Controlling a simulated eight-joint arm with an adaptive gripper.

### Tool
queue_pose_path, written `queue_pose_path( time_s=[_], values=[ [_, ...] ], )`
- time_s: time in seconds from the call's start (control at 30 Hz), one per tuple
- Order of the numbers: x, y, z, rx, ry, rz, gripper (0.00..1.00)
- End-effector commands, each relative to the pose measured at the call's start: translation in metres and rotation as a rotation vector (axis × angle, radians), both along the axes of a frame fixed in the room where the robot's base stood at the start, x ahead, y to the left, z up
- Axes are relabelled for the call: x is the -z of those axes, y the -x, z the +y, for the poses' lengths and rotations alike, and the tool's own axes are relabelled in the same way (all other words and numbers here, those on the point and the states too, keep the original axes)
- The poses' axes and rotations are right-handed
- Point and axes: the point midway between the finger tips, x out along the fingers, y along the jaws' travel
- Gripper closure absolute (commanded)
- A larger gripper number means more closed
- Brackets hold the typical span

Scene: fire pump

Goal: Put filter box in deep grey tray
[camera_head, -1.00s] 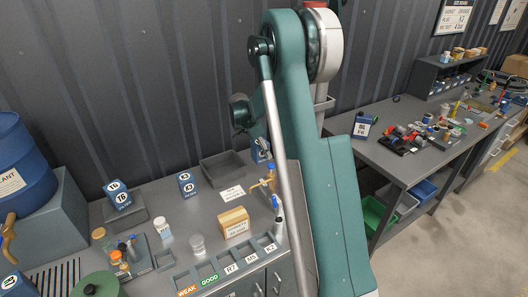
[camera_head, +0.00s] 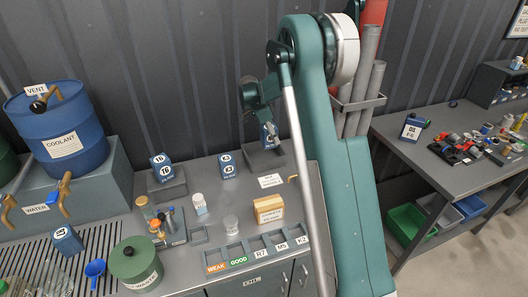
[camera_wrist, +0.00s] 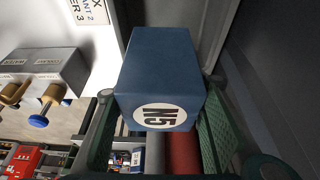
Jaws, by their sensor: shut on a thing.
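The filter box is a blue box marked N5 (camera_wrist: 165,85), held between the green fingers of my gripper (camera_wrist: 160,145) in the wrist view. In the head view the blue box (camera_head: 267,136) hangs below my gripper (camera_head: 270,122), at the deep grey tray (camera_head: 262,163). The tray is an open grey box at the back of the bench. The box overlaps the tray's back part in the picture. I cannot tell whether its lower end touches the tray. Grey surfaces lie behind the box in the wrist view.
A white label card (camera_head: 271,181) lies in front of the tray. A wooden block (camera_head: 268,209) and a row of labelled slots (camera_head: 258,247) lie nearer. The corrugated wall is close behind.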

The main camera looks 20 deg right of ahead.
Motion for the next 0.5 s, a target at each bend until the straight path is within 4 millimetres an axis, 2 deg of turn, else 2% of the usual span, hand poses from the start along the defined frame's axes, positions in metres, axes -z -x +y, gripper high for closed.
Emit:
queue_pose_path(
  time_s=[0.1,0.2,0.5],
  values=[
    [-0.001,-0.008,0.016,-0.003,0.001,0.0,0.77],
    [-0.002,-0.011,0.022,-0.004,0.001,0.0,0.77],
    [-0.002,-0.011,0.023,-0.004,0.001,0.0,0.77]
  ],
)
